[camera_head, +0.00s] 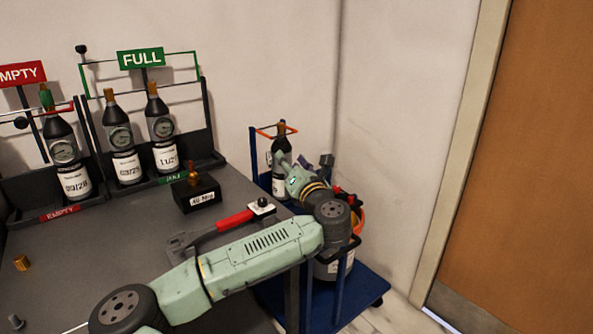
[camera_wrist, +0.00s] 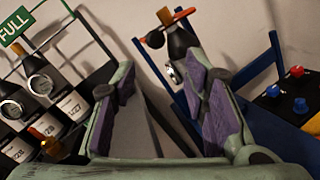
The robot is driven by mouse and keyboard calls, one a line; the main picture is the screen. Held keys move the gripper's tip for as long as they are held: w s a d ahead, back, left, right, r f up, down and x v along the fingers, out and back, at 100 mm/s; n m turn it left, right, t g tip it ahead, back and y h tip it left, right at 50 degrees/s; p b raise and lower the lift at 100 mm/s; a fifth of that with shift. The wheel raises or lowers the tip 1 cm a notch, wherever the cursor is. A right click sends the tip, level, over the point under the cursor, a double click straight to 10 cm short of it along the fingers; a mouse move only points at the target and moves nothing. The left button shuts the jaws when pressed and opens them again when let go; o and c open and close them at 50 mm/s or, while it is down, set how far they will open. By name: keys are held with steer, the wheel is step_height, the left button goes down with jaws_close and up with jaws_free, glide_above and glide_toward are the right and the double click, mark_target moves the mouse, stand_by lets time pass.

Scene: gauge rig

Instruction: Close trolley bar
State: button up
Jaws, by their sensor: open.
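The blue trolley (camera_head: 345,303) stands against the wall at the right end of the grey bench. Its orange bar (camera_head: 266,134) shows at the top, by the neck of a dark bottle (camera_head: 280,147) standing in the trolley. In the wrist view the orange bar (camera_wrist: 184,13) is at the top, with a black knob (camera_wrist: 155,40) near its left end. I cannot tell whether the bar is latched. My gripper (camera_wrist: 162,88) is open and empty, its purple-padded fingers apart below the bar. In the head view my gripper (camera_head: 287,165) is beside the bottle, partly hiding it.
Racks with bottles stand at the back left under the FULL sign (camera_head: 141,58) and EMPTY sign (camera_head: 22,74). A black box with coloured knobs (camera_wrist: 291,95) is at right.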

steer(key=shift+v, duration=2.25)
